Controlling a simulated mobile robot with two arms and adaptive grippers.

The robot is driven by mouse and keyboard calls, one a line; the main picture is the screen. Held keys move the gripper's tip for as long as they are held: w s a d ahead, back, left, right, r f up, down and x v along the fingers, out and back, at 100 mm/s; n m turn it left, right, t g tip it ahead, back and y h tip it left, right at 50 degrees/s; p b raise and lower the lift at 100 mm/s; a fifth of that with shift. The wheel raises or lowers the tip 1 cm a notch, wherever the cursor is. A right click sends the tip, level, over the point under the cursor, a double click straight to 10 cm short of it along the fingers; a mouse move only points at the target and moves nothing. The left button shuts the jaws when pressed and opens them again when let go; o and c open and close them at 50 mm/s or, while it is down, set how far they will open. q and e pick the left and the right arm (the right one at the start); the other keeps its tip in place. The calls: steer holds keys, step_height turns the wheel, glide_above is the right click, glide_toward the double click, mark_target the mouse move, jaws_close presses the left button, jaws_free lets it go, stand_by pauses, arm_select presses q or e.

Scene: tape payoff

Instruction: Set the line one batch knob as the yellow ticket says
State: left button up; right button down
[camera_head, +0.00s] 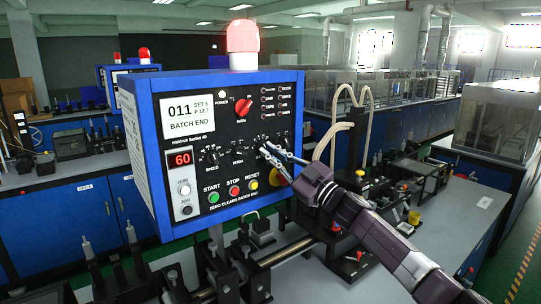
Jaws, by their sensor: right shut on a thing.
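The blue control box (143,150) has a black front panel with a row of black knobs. The speed knob (212,156) and the pitch knob (237,150) show to the left of my right gripper (266,150). My right gripper is shut on the rightmost knob of this row, and its fingers and wrist hide most of that knob and its label. The white screen (188,119) reads 011, SET 6, P 12.7 and BATCH END. No yellow ticket can be made out. My left gripper is not in view.
Green start (214,197), red stop (234,191) and yellow reset (254,185) buttons sit below the knobs. A red main switch (243,107) is above them. A red beacon (243,45) tops the box. Metal fittings (259,232) crowd the bench below.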

steer(key=shift+w+d+r+n+g, duration=0.1)
steer(key=shift+n+g, duration=0.65)
steer(key=shift+n, duration=1)
steer(key=shift+d+r+n+g, duration=0.1)
steer(key=shift+n+g, duration=0.6)
steer(key=shift+n, duration=1)
steer(key=shift+w+r+n+g, duration=0.1)
steer(key=shift+n+g, duration=0.65)
steer(key=shift+n, duration=1)
steer(key=c, duration=2)
jaws_free()
steer(key=shift+c, duration=0.2)
steer(key=v, duration=1.2)
